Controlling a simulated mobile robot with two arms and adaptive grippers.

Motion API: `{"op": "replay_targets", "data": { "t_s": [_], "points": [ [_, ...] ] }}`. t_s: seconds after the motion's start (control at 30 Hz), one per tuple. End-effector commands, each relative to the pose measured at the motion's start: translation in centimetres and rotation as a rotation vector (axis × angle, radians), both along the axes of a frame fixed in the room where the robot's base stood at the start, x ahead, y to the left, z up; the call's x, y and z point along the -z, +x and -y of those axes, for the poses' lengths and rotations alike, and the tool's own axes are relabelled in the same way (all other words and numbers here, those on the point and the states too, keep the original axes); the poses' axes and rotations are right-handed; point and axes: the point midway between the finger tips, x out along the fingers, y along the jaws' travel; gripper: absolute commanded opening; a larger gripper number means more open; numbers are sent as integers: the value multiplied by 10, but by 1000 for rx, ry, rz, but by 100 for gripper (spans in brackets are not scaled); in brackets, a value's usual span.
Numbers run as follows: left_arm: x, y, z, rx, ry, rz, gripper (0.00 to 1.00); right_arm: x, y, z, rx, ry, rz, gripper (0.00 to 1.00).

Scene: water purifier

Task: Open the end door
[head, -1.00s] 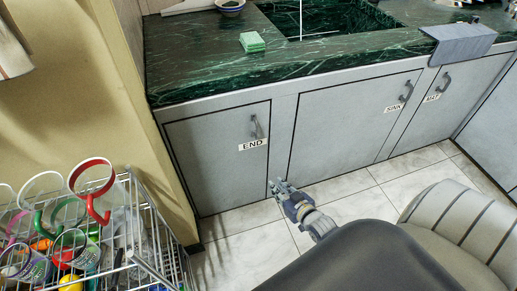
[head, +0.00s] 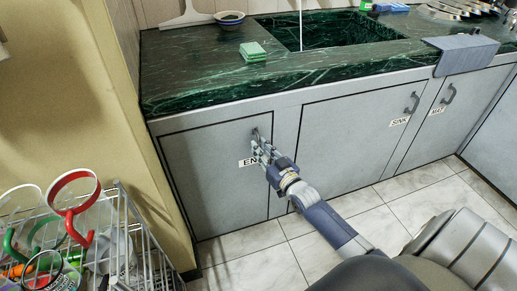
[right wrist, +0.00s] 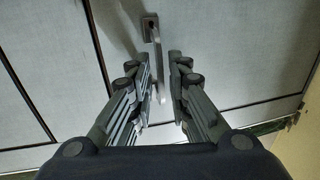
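The end door (head: 215,190) is a grey cabinet panel under the counter's left end. It looks shut, and its END label (head: 247,162) is partly hidden by my right gripper. The door's grey handle (head: 255,132) is near its upper right corner. My right gripper (head: 260,146) is at this handle, covering its lower part. In the right wrist view, the gripper (right wrist: 163,72) is open. Its fingers are on either side of the handle (right wrist: 152,32), with gaps visible, and the handle reaches in between them. My left gripper is not in view.
A wire rack (head: 135,235) with mugs stands at the lower left, near the yellow wall. The SINK door (head: 350,135) and MAT door (head: 445,110) are to the right. Green sponges (head: 253,51) lie on the dark green counter (head: 200,75). Tiled floor is clear before the doors.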

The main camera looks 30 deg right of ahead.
Motion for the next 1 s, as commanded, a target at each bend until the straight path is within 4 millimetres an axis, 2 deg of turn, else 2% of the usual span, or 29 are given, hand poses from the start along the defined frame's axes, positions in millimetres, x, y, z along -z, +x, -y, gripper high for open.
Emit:
{"op": "replay_targets", "data": {
  "t_s": [0.17, 0.47, 0.5, 0.57, 1.0],
  "points": [
    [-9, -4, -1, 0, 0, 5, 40, 1, 15, 0, 0, 0, -1, 17],
    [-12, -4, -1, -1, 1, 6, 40, 1, 17, 1, 0, 0, -3, 17],
    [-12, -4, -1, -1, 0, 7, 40, 1, 17, 1, 0, 0, -2, 15],
    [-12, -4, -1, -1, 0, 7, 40, 1, 17, 1, 0, 0, -2, 1],
    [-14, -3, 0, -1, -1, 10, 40, 0, 15, 1, 12, 1, -3, 0]
  ]
}}
